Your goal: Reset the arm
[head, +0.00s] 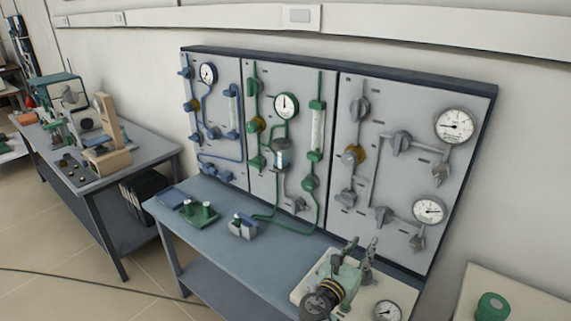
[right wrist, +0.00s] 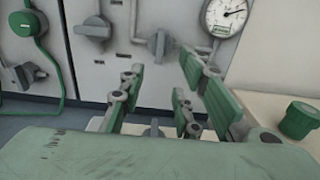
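My right gripper (head: 362,243) is at the lower middle right of the head view, above the right end of the blue-grey bench (head: 215,240). Its fingers stand apart and point toward the panel. In the right wrist view the gripper (right wrist: 161,66) shows green-padded fingers spread apart, with nothing held between them. The upright grey panel (head: 265,190) with gauges and valves stands behind the fingers, apart from them as far as I can tell. My left gripper does not show in either view.
A pale plate with a gauge (head: 388,311) lies below my right gripper. A green round piece (head: 492,306) sits on a cream surface at right. Small green and blue fittings (head: 200,212) lie on the bench's left part. Another table (head: 150,155) with equipment stands at left.

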